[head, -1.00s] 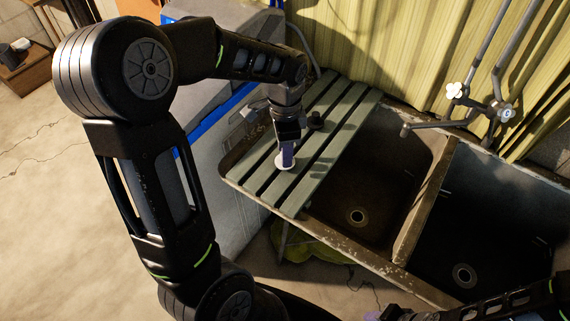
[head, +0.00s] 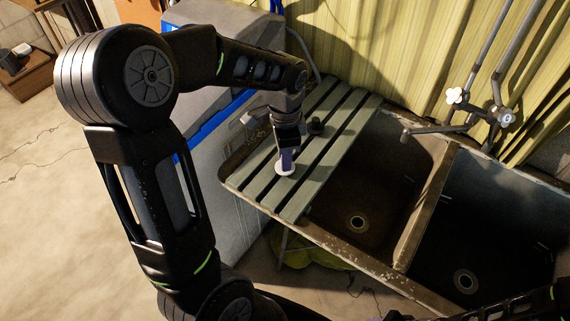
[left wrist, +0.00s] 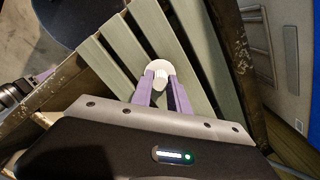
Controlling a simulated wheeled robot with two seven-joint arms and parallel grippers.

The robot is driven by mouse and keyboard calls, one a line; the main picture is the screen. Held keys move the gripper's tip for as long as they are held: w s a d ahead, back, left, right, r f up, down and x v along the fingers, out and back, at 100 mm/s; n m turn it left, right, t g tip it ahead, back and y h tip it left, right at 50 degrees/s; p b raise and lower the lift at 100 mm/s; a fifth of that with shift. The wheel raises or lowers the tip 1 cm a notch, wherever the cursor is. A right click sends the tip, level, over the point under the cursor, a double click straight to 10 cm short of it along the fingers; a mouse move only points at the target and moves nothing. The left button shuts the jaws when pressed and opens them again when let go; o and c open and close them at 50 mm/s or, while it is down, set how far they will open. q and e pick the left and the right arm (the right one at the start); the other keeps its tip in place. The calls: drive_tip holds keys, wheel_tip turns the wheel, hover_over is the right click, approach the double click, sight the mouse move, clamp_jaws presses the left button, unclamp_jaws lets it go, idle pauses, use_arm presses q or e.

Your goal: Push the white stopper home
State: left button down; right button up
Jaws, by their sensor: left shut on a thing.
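The white stopper (head: 285,170) is a small round piece over the green slatted board at the left end of the sink. My left gripper (head: 286,157) points down and is shut on it. In the left wrist view the stopper (left wrist: 159,72) sits between the purple fingertips (left wrist: 160,88), with its round top facing the camera. I cannot tell whether its underside touches the slats.
The slatted board (head: 262,191) lies across the left sink basin (head: 340,205). A second basin (head: 480,235) and a tap (head: 455,128) are to the right. A grey and blue cabinet (head: 215,150) stands left.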

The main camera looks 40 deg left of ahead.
use_arm(q)
wheel_tip(320, 180, up, 4)
drive_tip(key=p, duration=0.3)
drive_tip(key=shift+f, duration=0.1)
idle(0.3)
drive_tip(key=shift+w+d, duration=0.1)
idle(1.2)
drive_tip(key=shift+w+d+n, duration=0.2)
drive_tip(key=shift+w+n, duration=0.1)
drive_tip(key=w+d+n, duration=0.8)
drive_tip(key=w+d, duration=0.1)
drive_tip(key=d, duration=0.2)
drive_tip(key=shift+w+d+r, duration=0.2)
drive_tip(key=shift+w+d, duration=0.1)
drive_tip(key=shift+d, duration=0.1)
